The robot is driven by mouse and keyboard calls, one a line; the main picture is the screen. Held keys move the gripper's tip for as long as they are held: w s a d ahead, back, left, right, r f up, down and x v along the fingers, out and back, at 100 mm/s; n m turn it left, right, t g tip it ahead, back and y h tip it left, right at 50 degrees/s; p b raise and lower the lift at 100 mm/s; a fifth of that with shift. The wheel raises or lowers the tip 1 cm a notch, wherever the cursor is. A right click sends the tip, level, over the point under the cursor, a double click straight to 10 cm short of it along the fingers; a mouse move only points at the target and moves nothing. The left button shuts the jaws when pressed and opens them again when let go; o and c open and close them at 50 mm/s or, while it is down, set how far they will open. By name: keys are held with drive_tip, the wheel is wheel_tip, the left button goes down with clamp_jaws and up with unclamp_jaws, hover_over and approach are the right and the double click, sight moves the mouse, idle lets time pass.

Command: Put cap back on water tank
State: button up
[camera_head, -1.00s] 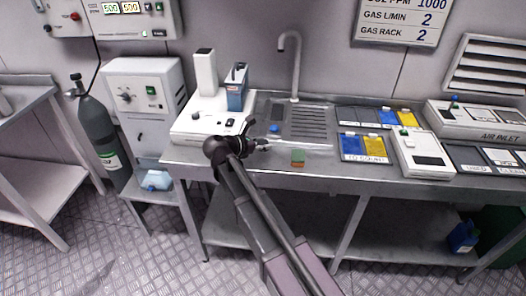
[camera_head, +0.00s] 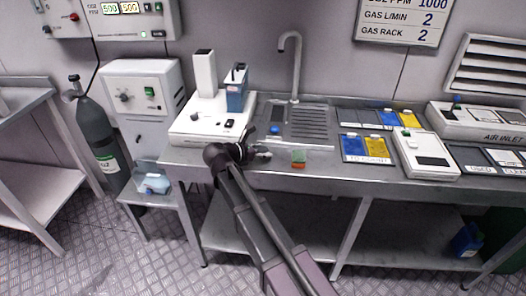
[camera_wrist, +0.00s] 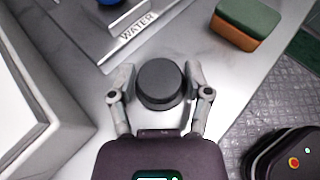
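A round black cap (camera_wrist: 160,84) sits on the steel counter in the wrist view. My gripper (camera_wrist: 160,82) has its two fingers spread, one on each side of the cap. A narrow gap shows at the left finger; contact on the right side is unclear. In the head view my gripper (camera_head: 258,153) is low over the counter's front part, and I cannot make out the cap there. A strip lettered WATER (camera_wrist: 137,35) lies just beyond the cap, at the sink's edge. I cannot tell for certain which object is the water tank.
A green and orange sponge (camera_head: 298,158) lies right of my gripper. A blue round item (camera_head: 275,129) is at the sink's left part, below the tap (camera_head: 293,70). A white device (camera_head: 205,125) stands left. Blue and yellow packs (camera_head: 366,148) lie right.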

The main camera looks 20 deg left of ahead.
drive_tip(key=shift+r, duration=0.2)
idle(0.4)
drive_tip(key=shift+s+a+r+p, duration=0.1)
drive_tip(key=shift+s+p, duration=0.05)
drive_tip(key=shift+p, duration=0.15)
drive_tip(key=p+v, duration=0.3)
drive_tip(key=v, duration=0.6)
drive_tip(key=shift+s+a+r+p, duration=0.1)
drive_tip(key=shift+s+r+p, duration=0.15)
drive_tip(key=shift+p, duration=0.15)
drive_tip(key=shift+v, duration=1)
drive_tip(key=shift+f, duration=0.2)
